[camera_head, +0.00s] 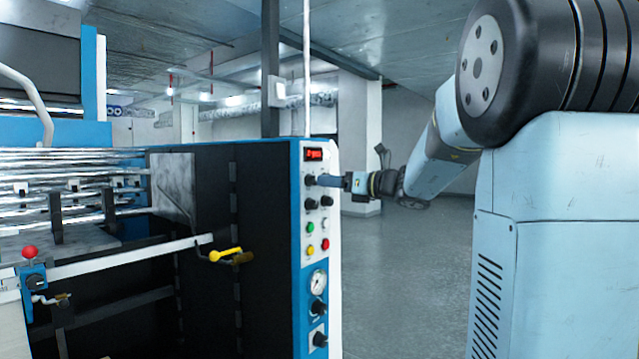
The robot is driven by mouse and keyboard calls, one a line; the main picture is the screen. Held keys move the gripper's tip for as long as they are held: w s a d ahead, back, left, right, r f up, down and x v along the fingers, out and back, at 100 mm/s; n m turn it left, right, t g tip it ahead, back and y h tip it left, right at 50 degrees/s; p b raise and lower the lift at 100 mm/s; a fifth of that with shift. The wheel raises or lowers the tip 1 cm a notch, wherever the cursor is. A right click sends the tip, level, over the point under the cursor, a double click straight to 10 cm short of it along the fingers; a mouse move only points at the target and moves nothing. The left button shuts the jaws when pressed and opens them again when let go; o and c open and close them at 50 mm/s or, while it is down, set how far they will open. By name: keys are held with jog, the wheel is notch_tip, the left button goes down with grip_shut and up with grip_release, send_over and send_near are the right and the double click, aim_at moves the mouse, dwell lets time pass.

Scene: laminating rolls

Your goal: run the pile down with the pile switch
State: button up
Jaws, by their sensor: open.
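The control panel (309,262) is a narrow blue-edged white strip on the end of the machine, in the middle of the view. It carries several black knobs; I cannot read which one is the pile switch. My gripper (318,181) reaches in from the right, level, with its tips at the upper-left knob (308,180), below the red display. The jaws are open; whether they are around the knob or just beside it I cannot tell. Another black knob (327,201) sits just below my gripper. A knob (320,340) on a small white plate is at the panel's bottom.
Green, yellow and red buttons and a pressure gauge (318,281) lie below my gripper. A yellow-handled crank (226,254) and a red-ball lever (29,252) stand out at the left. The floor (400,270) right of the panel is clear.

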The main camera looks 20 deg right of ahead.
aim_at(315, 181)
jog(key=x, duration=0.4)
jog(key=shift+a, duration=0.1)
jog(key=c, duration=1)
jog(key=shift+a, duration=0.15)
grip_shut()
